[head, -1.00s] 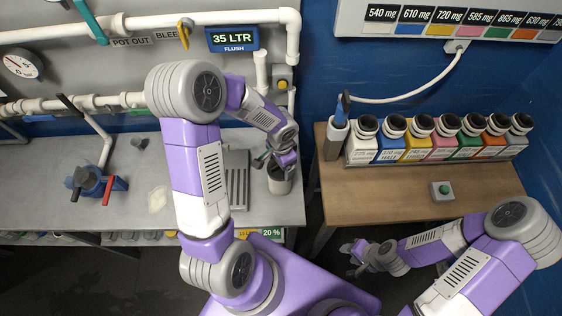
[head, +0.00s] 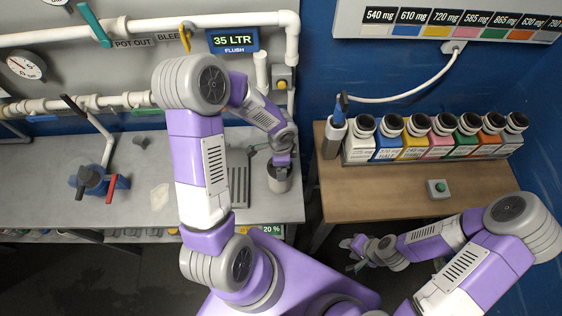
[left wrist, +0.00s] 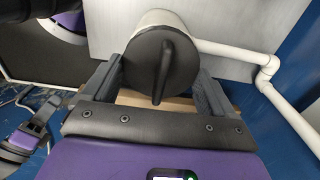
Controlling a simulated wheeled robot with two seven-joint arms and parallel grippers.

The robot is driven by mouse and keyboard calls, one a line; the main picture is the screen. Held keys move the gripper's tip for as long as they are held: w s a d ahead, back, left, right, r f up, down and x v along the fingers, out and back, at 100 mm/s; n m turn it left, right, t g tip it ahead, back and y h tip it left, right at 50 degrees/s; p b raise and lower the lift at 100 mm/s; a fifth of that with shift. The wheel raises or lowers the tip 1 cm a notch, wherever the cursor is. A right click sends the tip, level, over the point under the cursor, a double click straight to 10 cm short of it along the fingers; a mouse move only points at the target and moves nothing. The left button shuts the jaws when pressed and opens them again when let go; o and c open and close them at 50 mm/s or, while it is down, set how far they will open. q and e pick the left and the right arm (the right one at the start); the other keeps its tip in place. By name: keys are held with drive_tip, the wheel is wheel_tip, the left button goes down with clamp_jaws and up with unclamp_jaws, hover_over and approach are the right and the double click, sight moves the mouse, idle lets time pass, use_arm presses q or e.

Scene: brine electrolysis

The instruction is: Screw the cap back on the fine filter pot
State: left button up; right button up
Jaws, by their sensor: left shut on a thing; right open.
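The filter pot (head: 279,183) is a short grey-white pot standing near the right end of the grey bench, partly hidden by my left gripper (head: 281,160). In the left wrist view the pot's pale round body (left wrist: 157,20) shows beyond a dark round cap (left wrist: 142,72) with a raised bar across it. The cap appears to sit against the pot's end; whether it is threaded on cannot be told. My left gripper (left wrist: 157,88) has its fingers on either side of the cap, shut on it. My right gripper (head: 352,248) is open and empty, low in front of the wooden table.
A blue valve-like fitting (head: 97,182) with a red handle is on the left of the grey bench (head: 215,209). White pipes (head: 190,22) run behind. The wooden table (head: 375,195) holds a row of coloured containers (head: 408,146) and a green button (head: 438,188).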

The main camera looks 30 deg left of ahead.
use_arm(q)
drive_tip(key=m+p, duration=0.1)
drive_tip(key=m, duration=0.2)
drive_tip(key=shift+r, duration=0.2)
drive_tip(key=shift+m+p, duration=0.45)
drive_tip(key=shift+m, duration=0.15)
drive_tip(key=shift+f+m, duration=0.2)
drive_tip(key=shift+m, duration=0.3)
drive_tip(key=m+p, duration=0.1)
drive_tip(key=m, duration=0.1)
drive_tip(key=m+p, duration=0.1)
drive_tip(key=m, duration=0.1)
drive_tip(key=shift+s+r, duration=0.15)
drive_tip(key=shift+r, duration=0.05)
drive_tip(key=shift+m+p, duration=0.45)
drive_tip(key=shift+m, duration=0.15)
drive_tip(key=shift+f, duration=0.2)
drive_tip(key=shift+m, duration=0.4)
